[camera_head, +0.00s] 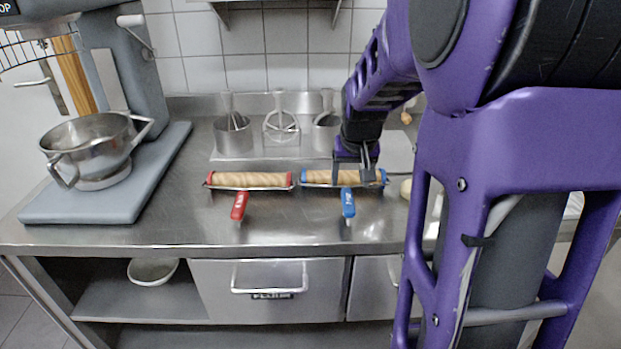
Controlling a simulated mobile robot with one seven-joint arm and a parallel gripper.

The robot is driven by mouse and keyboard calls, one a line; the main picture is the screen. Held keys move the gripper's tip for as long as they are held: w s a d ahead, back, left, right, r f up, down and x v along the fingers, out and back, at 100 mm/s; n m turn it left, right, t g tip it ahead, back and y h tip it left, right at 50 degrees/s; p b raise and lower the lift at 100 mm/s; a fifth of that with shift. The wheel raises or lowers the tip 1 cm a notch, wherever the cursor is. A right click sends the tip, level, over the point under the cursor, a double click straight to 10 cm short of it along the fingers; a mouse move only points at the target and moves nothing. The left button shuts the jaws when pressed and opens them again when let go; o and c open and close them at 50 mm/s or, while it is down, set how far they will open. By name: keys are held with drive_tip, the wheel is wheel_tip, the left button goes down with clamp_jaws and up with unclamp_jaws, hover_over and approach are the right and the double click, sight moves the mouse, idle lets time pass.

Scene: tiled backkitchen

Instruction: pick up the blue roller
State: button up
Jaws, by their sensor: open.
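The blue roller (348,205) lies on the steel counter, its blue handle pointing toward the front edge. Its wood-coloured cylinder with blue ends lies crosswise behind the handle. Whether the fingers touch the roller, I cannot tell. A similar roller with a red handle (240,205) lies just to the left.
The steel counter (150,228) has free room in front of the rollers. Behind them a tray holds metal containers (233,138) with utensils. A grey mixer with a steel bowl (90,140) stands at left. Drawers (268,290) are below. My purple arm hides the right side.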

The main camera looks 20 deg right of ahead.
sight(348, 195)
drive_tip(key=b+x, duration=0.1)
drive_tip(key=x, duration=0.1)
drive_tip(key=shift+w+f, duration=0.15)
drive_tip(key=shift+f, duration=0.2)
drive_tip(key=b+x, duration=0.2)
drive_tip(key=x, duration=0.1)
drive_tip(key=b+x, duration=0.1)
drive_tip(key=x, duration=0.1)
drive_tip(key=shift+s, duration=0.3)
drive_tip(key=shift+w+f, duration=0.15)
drive_tip(key=shift+f, duration=0.05)
drive_tip(key=shift+r, duration=0.1)
clamp_jaws()
idle(0.5)
